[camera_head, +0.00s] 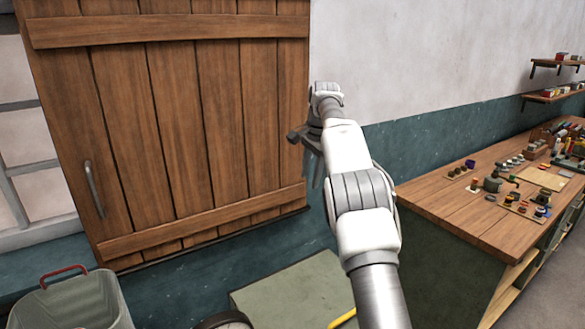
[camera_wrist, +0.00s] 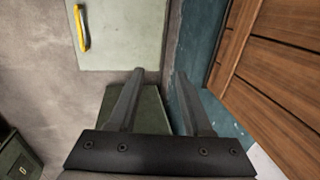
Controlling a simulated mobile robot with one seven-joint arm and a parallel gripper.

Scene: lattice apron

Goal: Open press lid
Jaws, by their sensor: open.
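A flat grey-green lid-like panel (camera_head: 290,285) lies low against the wall, under the wooden shutter. A yellow handle (camera_head: 343,318) shows at its near side, partly cut off by the picture edge and my arm. In the wrist view the pale panel (camera_wrist: 125,40) is at the top, with the yellow handle (camera_wrist: 82,27) near its left edge. The panel looks flat and closed. My gripper (camera_head: 318,172) is above the panel, near the wall and right of the shutter. In the wrist view its two fingers (camera_wrist: 160,75) are apart and empty, away from the handle.
The wooden shutter (camera_head: 180,120) with a metal pull is close left of my gripper. A grey bin (camera_head: 70,302) with a red handle stands at lower left. A workbench (camera_head: 455,200) with small items stands at right. A dark green surface (camera_wrist: 150,112) lies below the fingers.

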